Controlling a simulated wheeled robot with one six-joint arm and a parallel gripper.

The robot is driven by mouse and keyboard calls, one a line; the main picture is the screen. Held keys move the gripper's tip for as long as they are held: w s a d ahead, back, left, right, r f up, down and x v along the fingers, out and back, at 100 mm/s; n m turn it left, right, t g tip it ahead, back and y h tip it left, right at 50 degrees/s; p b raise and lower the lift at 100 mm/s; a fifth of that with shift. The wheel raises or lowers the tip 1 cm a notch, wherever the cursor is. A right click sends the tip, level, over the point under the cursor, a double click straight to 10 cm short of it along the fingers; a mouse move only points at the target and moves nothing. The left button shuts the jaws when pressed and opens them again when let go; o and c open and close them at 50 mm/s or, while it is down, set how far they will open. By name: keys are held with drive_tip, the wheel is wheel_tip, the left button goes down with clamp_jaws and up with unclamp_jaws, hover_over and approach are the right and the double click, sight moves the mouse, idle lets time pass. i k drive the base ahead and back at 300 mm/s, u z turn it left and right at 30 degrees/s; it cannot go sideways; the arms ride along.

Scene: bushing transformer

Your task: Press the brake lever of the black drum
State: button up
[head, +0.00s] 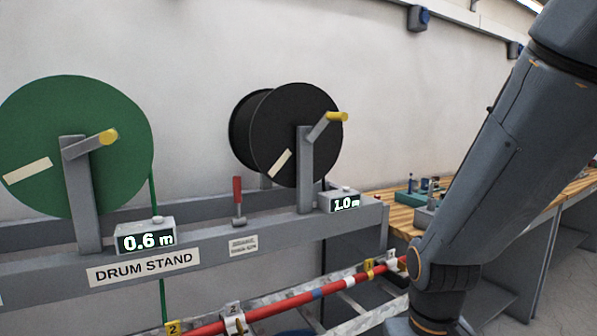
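The black drum (296,125) hangs on the grey drum stand (215,250), with a yellow-ended crank in front of it. A lever with a red handle (237,188) stands upright on the stand, left of the black drum's post and below the drum. A small plate with unreadable text sits under the lever. My arm comes down on the right side of the picture, well to the right of the lever. My gripper is out of view, and the arm leaves the frame at the bottom.
A green drum (90,145) is at the left, with a display (146,238) reading 0.6 m. The black drum's display (345,201) reads 1.0 m. A red cable (320,292) runs along a ladder-like tray in front of the stand. A wooden workbench (385,200) stands behind my arm.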

sight(240, 221)
drive_tip(key=z, duration=1.6)
drive_tip(key=i, duration=1.9)
drive_tip(key=u, duration=3.55)
